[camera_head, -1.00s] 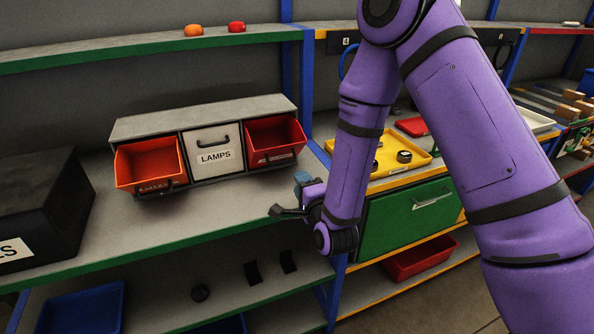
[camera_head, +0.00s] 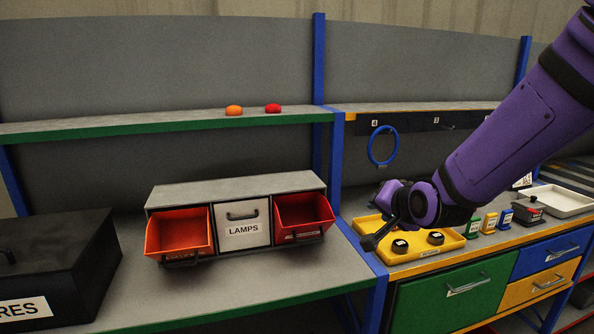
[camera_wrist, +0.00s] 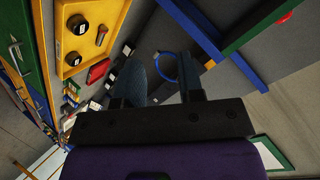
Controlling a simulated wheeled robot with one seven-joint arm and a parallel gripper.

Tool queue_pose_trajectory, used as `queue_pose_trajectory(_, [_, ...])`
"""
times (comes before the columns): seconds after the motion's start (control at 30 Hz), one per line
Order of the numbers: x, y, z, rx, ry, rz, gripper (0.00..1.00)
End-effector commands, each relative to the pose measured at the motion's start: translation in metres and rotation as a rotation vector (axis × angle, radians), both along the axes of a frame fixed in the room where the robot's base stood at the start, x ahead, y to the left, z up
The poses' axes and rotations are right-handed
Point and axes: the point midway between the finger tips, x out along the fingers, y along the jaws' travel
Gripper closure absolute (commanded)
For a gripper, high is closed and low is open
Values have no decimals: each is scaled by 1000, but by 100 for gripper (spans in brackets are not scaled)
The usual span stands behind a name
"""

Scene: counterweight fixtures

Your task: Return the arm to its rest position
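My purple arm (camera_head: 510,130) enters the head view from the upper right. My gripper (camera_head: 374,238) is in front of the shelving, near the left end of the yellow tray (camera_head: 440,249) in the picture; whether it touches the tray cannot be told. In the wrist view my gripper (camera_wrist: 162,68) shows two dark fingers set apart with nothing between them. Beyond the fingers there is a blue ring (camera_wrist: 168,54), which in the head view hangs on the dark hook rail.
An orange bin (camera_head: 180,232), a white LAMPS drawer (camera_head: 243,229) and a red bin (camera_head: 304,217) sit in a grey cabinet on the left shelf. A black box (camera_head: 50,260) stands further left. A blue post (camera_head: 338,170) rises beside my gripper. A green drawer (camera_head: 455,300) is below the tray.

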Motion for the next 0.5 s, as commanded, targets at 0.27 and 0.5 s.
queue_pose_trajectory(0.27, [-59, -43, 46, -225, 121, 74, 65])
queue_pose_trajectory(0.5, [-125, -77, 75, -388, 244, 155, 65])
